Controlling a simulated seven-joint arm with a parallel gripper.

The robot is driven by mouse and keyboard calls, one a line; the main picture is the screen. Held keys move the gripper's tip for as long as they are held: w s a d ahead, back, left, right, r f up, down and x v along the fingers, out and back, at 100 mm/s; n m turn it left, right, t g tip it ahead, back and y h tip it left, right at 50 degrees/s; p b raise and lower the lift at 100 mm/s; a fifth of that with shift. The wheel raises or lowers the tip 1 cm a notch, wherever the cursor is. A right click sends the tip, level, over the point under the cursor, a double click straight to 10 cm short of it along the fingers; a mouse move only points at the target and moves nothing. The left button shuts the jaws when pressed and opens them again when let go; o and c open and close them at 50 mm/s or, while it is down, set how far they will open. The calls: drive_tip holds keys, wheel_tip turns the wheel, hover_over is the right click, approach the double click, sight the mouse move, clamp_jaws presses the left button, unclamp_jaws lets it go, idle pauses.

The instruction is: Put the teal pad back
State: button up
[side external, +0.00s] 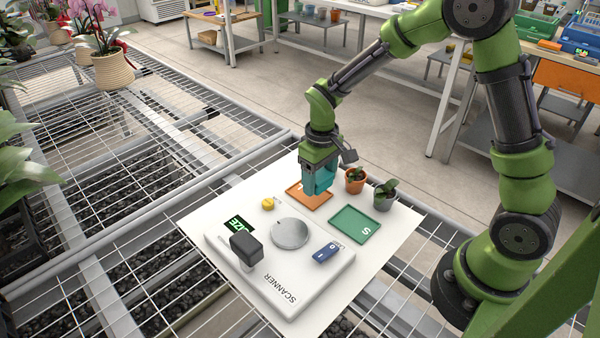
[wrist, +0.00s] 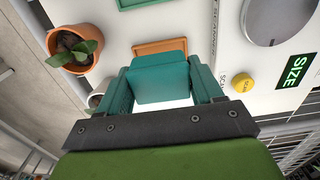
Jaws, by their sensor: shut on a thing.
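My gripper (side external: 318,184) hangs above the orange tray (side external: 311,200) at the far side of the white board. In the wrist view, its teal fingers (wrist: 162,88) are shut on the teal pad (wrist: 160,74), which lies between them. The pad is apart from the board as far as I can tell. In the side view the pad is hard to tell from the teal fingers. The orange tray shows just beyond the pad in the wrist view (wrist: 155,47), partly covered by it.
A green tray marked S (side external: 354,225), a terracotta pot (side external: 355,182) and a grey pot (side external: 385,193) stand close by. The white scanner (side external: 300,285) carries a silver disc (side external: 291,233), yellow button (side external: 267,203), blue block (side external: 326,253), dark upright head (side external: 246,247) and SIZE display (side external: 239,223).

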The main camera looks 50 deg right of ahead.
drive_tip(key=shift+w, duration=0.7)
drive_tip(key=shift+w+f, duration=0.15)
drive_tip(key=shift+f, duration=0.8)
drive_tip(key=shift+w+f, duration=0.1)
drive_tip(key=shift+f, duration=0.8)
drive_tip(key=shift+f, duration=0.15)
drive_tip(key=o, duration=1.1)
